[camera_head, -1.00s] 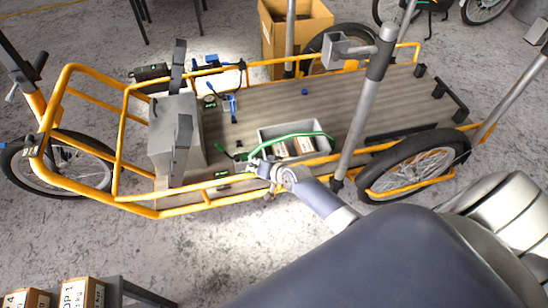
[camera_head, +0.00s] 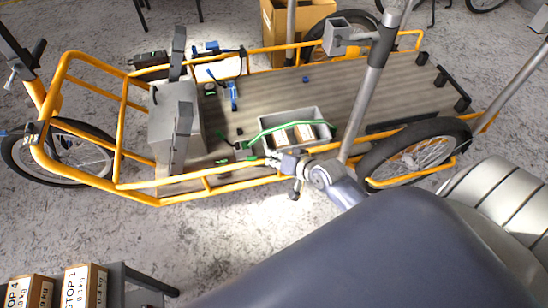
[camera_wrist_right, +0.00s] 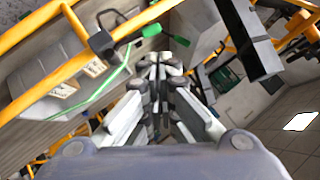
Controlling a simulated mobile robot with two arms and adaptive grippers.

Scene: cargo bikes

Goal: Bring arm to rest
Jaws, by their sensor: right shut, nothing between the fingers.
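My right arm reaches in from the lower right in the head view. Its right gripper (camera_head: 280,161) is by the near orange side rail of the cargo bike (camera_head: 150,198), close to the grey bin. In the right wrist view the right gripper (camera_wrist_right: 158,66) has its fingers together with nothing between them. Whether it touches the rail cannot be told. My left gripper does not show.
On the bike bed (camera_head: 350,100) stand a grey bin (camera_head: 293,118) with small boxes, a green cable (camera_head: 290,121) and a grey box (camera_head: 170,125). Upright posts (camera_head: 370,90) rise nearby. Cartons (camera_head: 85,285) sit on a table at the lower left.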

